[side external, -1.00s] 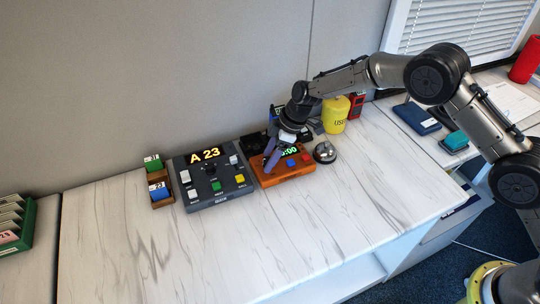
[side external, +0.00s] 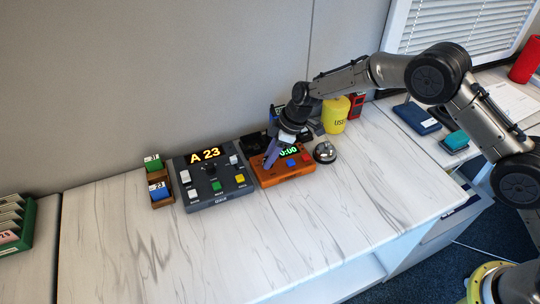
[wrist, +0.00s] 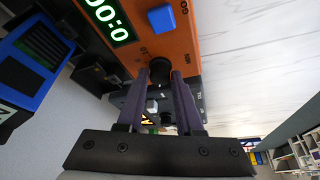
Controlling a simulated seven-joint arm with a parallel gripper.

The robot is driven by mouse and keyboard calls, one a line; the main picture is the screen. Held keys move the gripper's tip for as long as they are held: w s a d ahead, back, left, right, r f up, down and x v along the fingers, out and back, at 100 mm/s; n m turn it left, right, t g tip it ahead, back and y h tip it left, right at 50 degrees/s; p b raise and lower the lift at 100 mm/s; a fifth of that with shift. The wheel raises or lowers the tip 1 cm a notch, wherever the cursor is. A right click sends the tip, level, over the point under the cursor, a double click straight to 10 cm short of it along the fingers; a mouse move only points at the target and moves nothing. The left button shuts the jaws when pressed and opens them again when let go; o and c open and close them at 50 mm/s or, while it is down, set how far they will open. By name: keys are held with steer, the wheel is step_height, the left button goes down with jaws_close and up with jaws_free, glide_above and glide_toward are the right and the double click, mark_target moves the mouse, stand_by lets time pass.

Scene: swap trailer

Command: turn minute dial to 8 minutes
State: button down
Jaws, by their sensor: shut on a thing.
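The orange timer box (side external: 291,177) sits on the counter, with a green display (side external: 288,151) that appears to read 0:00. The display also shows upside down in the wrist view (wrist: 108,20). In the wrist view the black minute dial (wrist: 160,69) is between my purple fingertips, with scale marks printed around it. My gripper (side external: 269,166) points down at the left part of the orange box and is shut on the dial. It also shows in the wrist view (wrist: 161,76). The fingers hide the dial in the side view.
A grey console (side external: 213,183) reading A 23 stands close on the left. A silver bell (side external: 325,152) is close on the right, and a yellow container (side external: 335,115) is behind. A blue button (wrist: 161,18) is beside the dial. The counter in front is clear.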

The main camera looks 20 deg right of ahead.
steer(key=m+t+h, duration=0.1)
steer(key=m, duration=0.4)
steer(key=shift+s+a, duration=0.1)
steer(key=shift+s, duration=0.05)
steer(key=m+h, duration=0.1)
steer(key=m, duration=0.1)
steer(key=m+t+h, duration=0.1)
steer(key=m, duration=0.2)
steer(key=shift+a, duration=0.15)
steer(key=m+h, duration=0.2)
steer(key=m, duration=0.3)
steer(key=shift+a, duration=0.1)
steer(key=m+h, duration=0.1)
steer(key=m, duration=0.4)
steer(key=shift+a+h, duration=0.1)
steer(key=shift+h, duration=0.3)
steer(key=shift+m+g, duration=0.3)
steer(key=c, duration=0.6)
jaws_free()
steer(key=shift+o, duration=0.2)
